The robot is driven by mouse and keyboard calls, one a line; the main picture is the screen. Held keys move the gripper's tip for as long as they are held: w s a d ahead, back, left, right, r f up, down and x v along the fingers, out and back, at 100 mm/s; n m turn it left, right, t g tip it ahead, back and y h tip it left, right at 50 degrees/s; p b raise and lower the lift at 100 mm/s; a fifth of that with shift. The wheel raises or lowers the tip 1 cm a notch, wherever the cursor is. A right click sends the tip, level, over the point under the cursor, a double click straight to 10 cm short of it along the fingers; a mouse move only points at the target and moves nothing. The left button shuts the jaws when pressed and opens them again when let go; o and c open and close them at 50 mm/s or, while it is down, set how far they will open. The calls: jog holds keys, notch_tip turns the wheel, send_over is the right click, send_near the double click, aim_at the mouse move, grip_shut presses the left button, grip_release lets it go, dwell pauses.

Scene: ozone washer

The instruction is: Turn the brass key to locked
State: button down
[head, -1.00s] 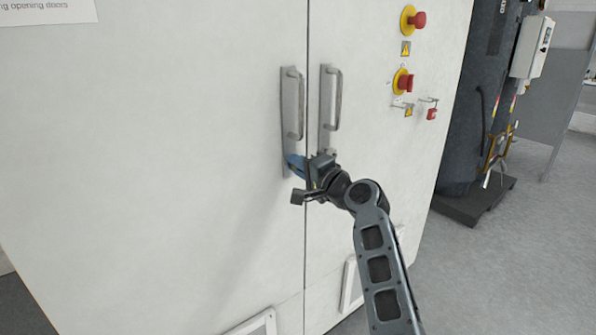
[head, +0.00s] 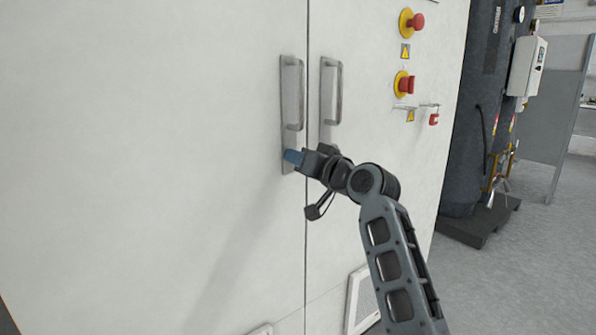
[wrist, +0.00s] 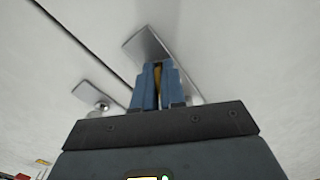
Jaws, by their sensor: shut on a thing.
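My gripper (head: 292,157) is at the lower end of the left door's handle plate (head: 291,100) on the white cabinet. Its blue fingers also show in the wrist view (wrist: 158,85). They are shut on the brass key (wrist: 158,77), a narrow yellow strip between them. In the head view the key is hidden by the fingers. The key's tip and the lock are hidden, so I cannot tell the key's exact angle.
A second handle plate (head: 328,105) is on the right door, and its round lock (wrist: 101,105) shows in the wrist view. Grey floor (head: 510,270) is open at the right.

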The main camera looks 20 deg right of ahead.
jog(key=n+b, duration=0.3)
jog(key=n, duration=0.2)
jog(key=shift+f, duration=0.15)
jog(key=shift+b, duration=0.3)
dwell(0.3)
jog(key=c, duration=1.3)
grip_release()
jog(key=v, duration=0.7)
jog(key=shift+s, duration=0.35)
jog(key=shift+d, duration=0.1)
